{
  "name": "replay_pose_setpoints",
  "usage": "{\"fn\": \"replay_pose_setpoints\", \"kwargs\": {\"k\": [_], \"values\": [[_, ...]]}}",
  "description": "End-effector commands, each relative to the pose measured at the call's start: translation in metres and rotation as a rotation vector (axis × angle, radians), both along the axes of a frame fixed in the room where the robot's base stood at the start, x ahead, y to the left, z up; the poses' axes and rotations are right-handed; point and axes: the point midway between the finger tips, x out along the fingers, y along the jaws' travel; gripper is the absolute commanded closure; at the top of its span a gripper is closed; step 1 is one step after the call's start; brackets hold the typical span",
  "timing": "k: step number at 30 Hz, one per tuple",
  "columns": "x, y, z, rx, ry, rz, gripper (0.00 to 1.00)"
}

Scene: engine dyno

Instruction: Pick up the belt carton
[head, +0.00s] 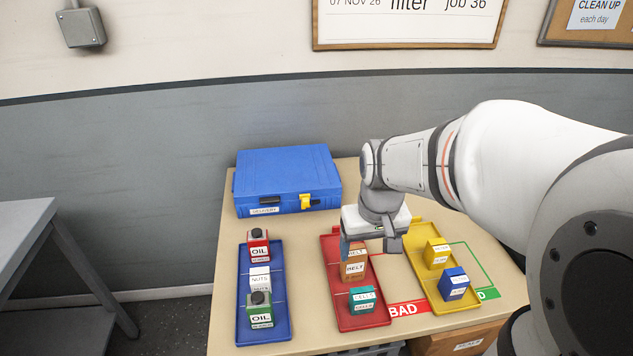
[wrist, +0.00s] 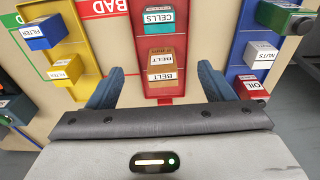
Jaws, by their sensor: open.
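The belt carton (head: 354,267) is a brown-orange box with white BELT labels, standing in the red tray (head: 374,318). In the wrist view the carton (wrist: 177,65) shows in the gap between my two fingers, just beyond their tips. My gripper (head: 370,246) is open and empty, pointing down over the back part of the red tray. In the head view one finger covers part of the carton's upper back. I cannot tell exactly how high the fingertips are above it. The open fingers also show in the wrist view (wrist: 161,76).
A teal CELLS box (head: 362,300) stands in front of the carton in the same tray. The blue tray (head: 271,330) at left holds oil and nuts; the yellow tray (head: 428,289) at right holds filter boxes. A blue case (head: 287,172) lies behind.

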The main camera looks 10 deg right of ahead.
Motion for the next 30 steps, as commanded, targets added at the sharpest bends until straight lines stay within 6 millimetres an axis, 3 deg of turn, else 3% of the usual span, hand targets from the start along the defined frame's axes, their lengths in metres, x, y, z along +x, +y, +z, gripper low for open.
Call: {"fn": "replay_pose_setpoints", "kwargs": {"k": [3, 10, 23, 30], "values": [[0.033, 0.001, -0.023, -0.001, 0.051, 0.009, 0.25], [0.071, 0.001, -0.056, -0.002, 0.104, 0.017, 0.25], [0.077, 0.001, -0.1, -0.002, 0.117, 0.017, 0.25], [0.075, 0.0, -0.134, -0.002, 0.117, 0.017, 0.25]]}}
